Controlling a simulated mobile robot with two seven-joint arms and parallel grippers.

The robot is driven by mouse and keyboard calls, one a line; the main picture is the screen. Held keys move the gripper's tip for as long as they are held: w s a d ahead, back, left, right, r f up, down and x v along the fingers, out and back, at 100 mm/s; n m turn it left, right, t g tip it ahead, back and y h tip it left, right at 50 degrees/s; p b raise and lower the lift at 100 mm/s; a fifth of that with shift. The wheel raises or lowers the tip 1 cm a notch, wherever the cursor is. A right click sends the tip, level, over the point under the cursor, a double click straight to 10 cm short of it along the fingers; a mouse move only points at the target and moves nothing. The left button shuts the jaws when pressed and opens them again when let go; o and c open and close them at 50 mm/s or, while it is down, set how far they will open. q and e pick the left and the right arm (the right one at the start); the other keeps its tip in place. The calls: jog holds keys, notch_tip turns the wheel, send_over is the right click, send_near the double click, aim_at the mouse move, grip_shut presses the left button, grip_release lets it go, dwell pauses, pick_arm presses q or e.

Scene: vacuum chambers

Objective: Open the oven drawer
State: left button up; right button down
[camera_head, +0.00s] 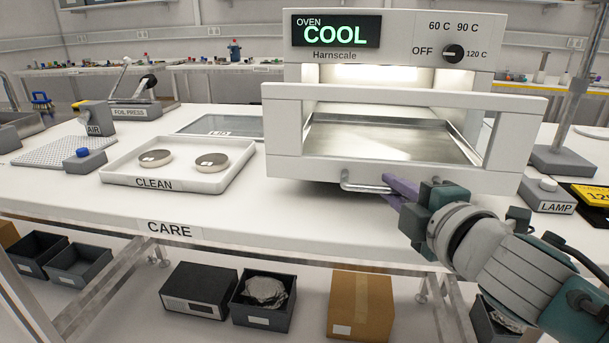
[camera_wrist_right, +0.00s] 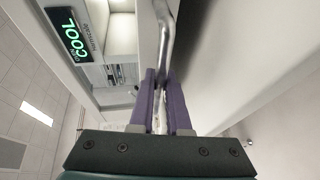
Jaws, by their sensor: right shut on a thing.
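The white oven (camera_head: 400,62) stands on the bench, its display (camera_head: 336,31) reading COOL and its dial (camera_head: 453,53) pointing to OFF. Its drawer (camera_head: 300,172) stands out in front of the oven body, with a bare metal tray (camera_head: 390,140) visible inside. A metal bar handle (camera_head: 358,188) runs along the lower drawer front. My right gripper (camera_head: 388,186) has its purple fingers shut on this handle near its middle. In the right wrist view, the handle (camera_wrist_right: 167,40) passes between the fingers (camera_wrist_right: 161,80). My left gripper is not in view.
A CLEAN tray (camera_head: 125,178) with two round discs stands left of the oven, near a dark flat panel (camera_head: 222,125). A LAMP box (camera_head: 545,195) and stand (camera_head: 562,160) are at the right. The bench front before the CLEAN tray is clear.

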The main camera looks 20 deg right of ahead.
jog(key=shift+s+a, duration=0.15)
jog(key=shift+s, duration=0.1)
jog(key=shift+w, duration=0.15)
jog(key=c, duration=0.9)
grip_release()
jog(key=p+v, duration=0.1)
jog(key=v, duration=0.9)
